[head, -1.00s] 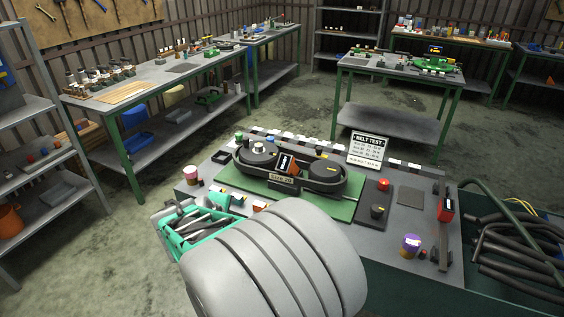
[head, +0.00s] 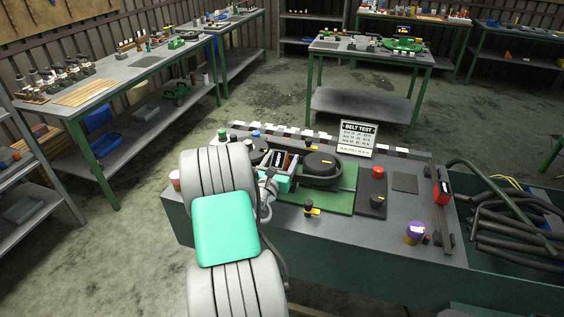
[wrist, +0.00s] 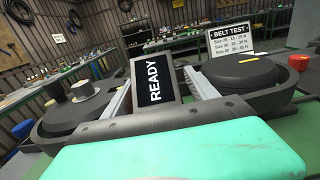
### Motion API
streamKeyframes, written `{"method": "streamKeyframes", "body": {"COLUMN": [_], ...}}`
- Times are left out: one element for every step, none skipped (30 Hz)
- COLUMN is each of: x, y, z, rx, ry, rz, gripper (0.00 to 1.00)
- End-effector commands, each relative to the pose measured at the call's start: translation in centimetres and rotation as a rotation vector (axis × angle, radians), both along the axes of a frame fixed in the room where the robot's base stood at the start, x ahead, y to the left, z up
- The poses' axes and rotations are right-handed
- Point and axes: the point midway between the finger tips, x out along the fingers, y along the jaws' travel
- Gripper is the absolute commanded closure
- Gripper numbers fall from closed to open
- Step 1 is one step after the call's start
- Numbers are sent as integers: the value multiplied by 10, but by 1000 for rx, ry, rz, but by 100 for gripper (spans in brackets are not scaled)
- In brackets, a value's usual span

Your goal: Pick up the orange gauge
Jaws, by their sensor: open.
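The gauge (head: 279,159) stands between the two pulleys of the belt rig, partly hidden by my arm. In the wrist view the gauge (wrist: 153,80) shows a tilted dark screen reading "READY"; its orange colour does not show clearly there. My gripper (head: 284,163), with a teal body, reaches in over the rig from the front. Its grey fingers are apart, one on each side of the gauge. I cannot tell whether they touch it.
A black right pulley (head: 320,161) sits on the green base (head: 330,201). The "BELT TEST" sign (head: 357,137) stands behind. A red button (head: 378,171), a black knob (head: 376,202) and a purple cup (head: 414,232) are to the right.

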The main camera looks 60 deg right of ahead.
Motion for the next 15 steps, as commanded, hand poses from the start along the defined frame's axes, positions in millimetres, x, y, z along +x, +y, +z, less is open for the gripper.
{"method": "streamKeyframes", "body": {"x": [1, 2, 2, 2, 3, 3, 3, 4, 4, 4, 4, 4, 4, 4, 4], "y": [-7, -9, -11, -12, -12, -11, -11, -11, -11, -11, -11, -11, -11, -11, -11], "z": [4, 3, 2, 2, 2, 1, 1, 1, 1, 1, 1, 1, 1, 1, 1], "rx": [-3, -2, -2, -2, -2, -2, -2, -2, -2, -2, -2, -2, -2, -2, -2], "ry": [-3, -2, -1, -1, -2, -2, -2, -2, -2, -2, -2, -2, -2, -2, -3], "rz": [-1, 0, 1, 2, 2, 3, 3, 4, 4, 4, 4, 4, 4, 4, 4], "gripper": [33, 33, 33, 33, 33, 33, 33, 33, 34, 36, 38, 42, 44, 47, 50]}}
